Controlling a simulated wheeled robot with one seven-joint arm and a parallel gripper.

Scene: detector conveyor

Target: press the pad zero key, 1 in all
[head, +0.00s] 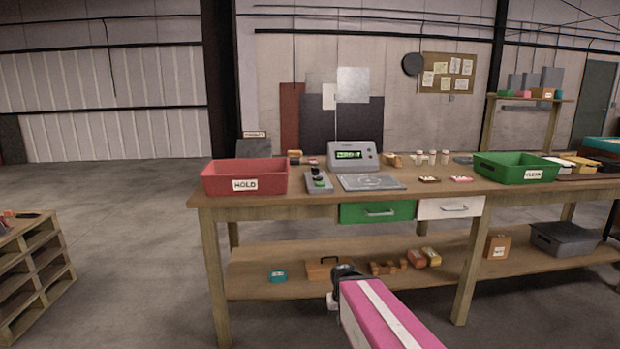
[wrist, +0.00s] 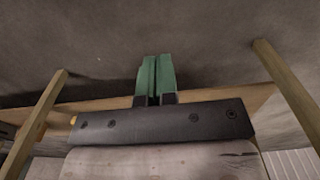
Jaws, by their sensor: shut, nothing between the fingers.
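A grey detector unit (head: 355,153) with a lit green display stands at the back of the bench. In front of it lies a flat grey pad (head: 371,182). Left of the pad is a small grey control box (head: 318,182) with a dark knob and a green button. Which key is the pad zero key is too small to tell. My gripper (wrist: 155,78) shows in the wrist view with its green fingers together and empty, over bare floor. In the head view my arm is low in front of the bench, below the tabletop and apart from the controls.
A red HOLD bin (head: 245,177) stands left on the bench (head: 415,188), a green CLEAN bin (head: 520,167) right. Green (head: 377,211) and white (head: 449,207) drawers sit under the front edge. The lower shelf (head: 255,275) holds small boxes.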

